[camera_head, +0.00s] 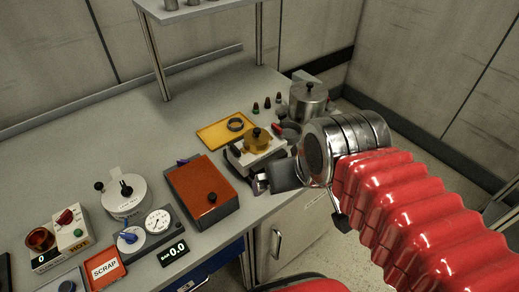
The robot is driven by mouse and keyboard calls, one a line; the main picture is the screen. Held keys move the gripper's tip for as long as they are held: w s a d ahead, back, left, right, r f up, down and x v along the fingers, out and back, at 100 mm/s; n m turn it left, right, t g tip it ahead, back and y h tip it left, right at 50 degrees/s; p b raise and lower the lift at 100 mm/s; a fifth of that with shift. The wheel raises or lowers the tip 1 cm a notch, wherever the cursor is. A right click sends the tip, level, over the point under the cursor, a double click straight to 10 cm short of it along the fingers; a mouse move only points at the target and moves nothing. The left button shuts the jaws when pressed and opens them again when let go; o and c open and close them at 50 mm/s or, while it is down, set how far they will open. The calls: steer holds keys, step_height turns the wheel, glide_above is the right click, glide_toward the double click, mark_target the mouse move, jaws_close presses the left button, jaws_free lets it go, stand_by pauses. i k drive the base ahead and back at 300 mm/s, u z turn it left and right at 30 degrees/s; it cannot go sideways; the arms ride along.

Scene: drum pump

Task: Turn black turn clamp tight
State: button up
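A low fixture with pale blocks (234,158) stands near the front edge of the bench, with a round amber part on it. A dark knob (257,132) sits on top of the amber part; it may be the black turn clamp, but I cannot tell for sure. My gripper (262,184) is at the near side of this fixture, at the bench edge, reaching in from the right. Its fingers are small and partly hidden, so their opening and any contact with the fixture cannot be made out.
An orange-red box (203,190) with a black knob stands just left of my gripper. A yellow tray (213,136) with a dark ring lies behind the fixture. A metal pot (307,105) stands behind right. Gauges and a white round device (124,197) are at left.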

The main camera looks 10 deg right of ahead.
mark_target(236, 151)
steer(key=u, duration=0.15)
steer(key=k, duration=0.4)
steer(key=u, duration=0.55)
steer(key=k, duration=0.95)
steer(key=u, duration=0.65)
steer(key=i, duration=1.6)
steer(key=z, duration=0.65)
